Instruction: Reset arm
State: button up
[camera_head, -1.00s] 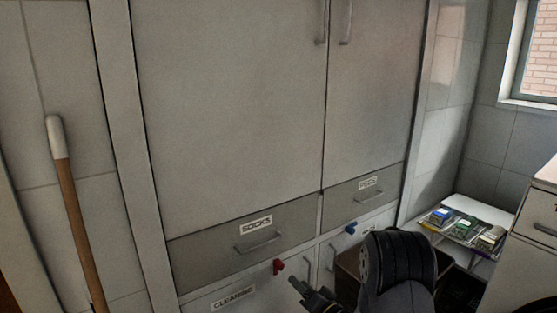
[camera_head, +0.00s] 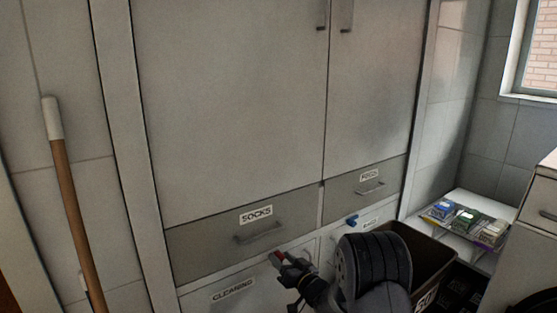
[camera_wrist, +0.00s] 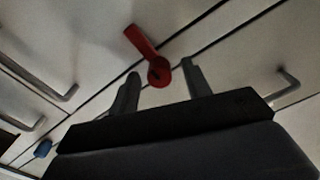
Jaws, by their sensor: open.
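My gripper (camera_head: 283,262) is at the lower middle of the head view, in front of the lower cabinet doors. In the wrist view my gripper (camera_wrist: 160,82) shows two dark fingers spread apart, with nothing held between them. A red latch (camera_wrist: 152,60) on the cabinet front lies just beyond and between the fingertips in that view. In the head view the red latch (camera_head: 276,259) is mostly hidden by my gripper. I cannot tell whether the fingers touch it.
A tall grey cabinet (camera_head: 230,100) fills the middle, with a SOCKS drawer (camera_head: 200,246) below. A blue latch (camera_head: 351,220) is right of my gripper. A dark bin (camera_head: 428,250) stands behind my arm. A shelf with small boxes (camera_head: 466,218) is at right. A wooden-handled pole (camera_head: 75,220) leans at left.

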jog(key=n+b, duration=0.1)
jog(key=n, duration=1.1)
jog(key=shift+s+a, duration=0.1)
jog(key=shift+s+d+n, duration=0.3)
jog(key=shift+s+d, duration=0.35)
jog(key=shift+s, duration=0.3)
jog(key=shift+d, duration=0.1)
